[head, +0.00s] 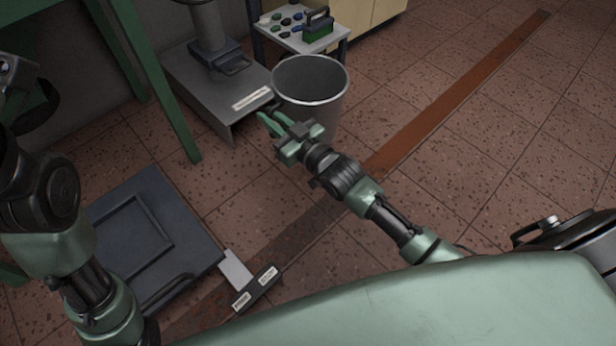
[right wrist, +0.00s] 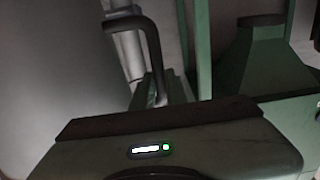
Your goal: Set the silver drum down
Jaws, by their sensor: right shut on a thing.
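The silver drum (head: 312,98) is an open-topped, upright grey cylinder in the upper middle of the head view. My right gripper (head: 270,121) is at its near left side, shut on the drum's side handle. In the right wrist view the drum's smooth grey wall (right wrist: 50,75) fills the left, and a dark bent handle (right wrist: 152,65) stands out from it. The drum's lower part is partly behind my gripper, so I cannot tell whether its base touches the floor. My left arm shows at the left of the head view, but its gripper does not.
A low grey bench (head: 215,85) with a column stands left of the drum. A dark blue platform (head: 195,225) lies on the floor at lower left. The tiled floor right of the drum is clear.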

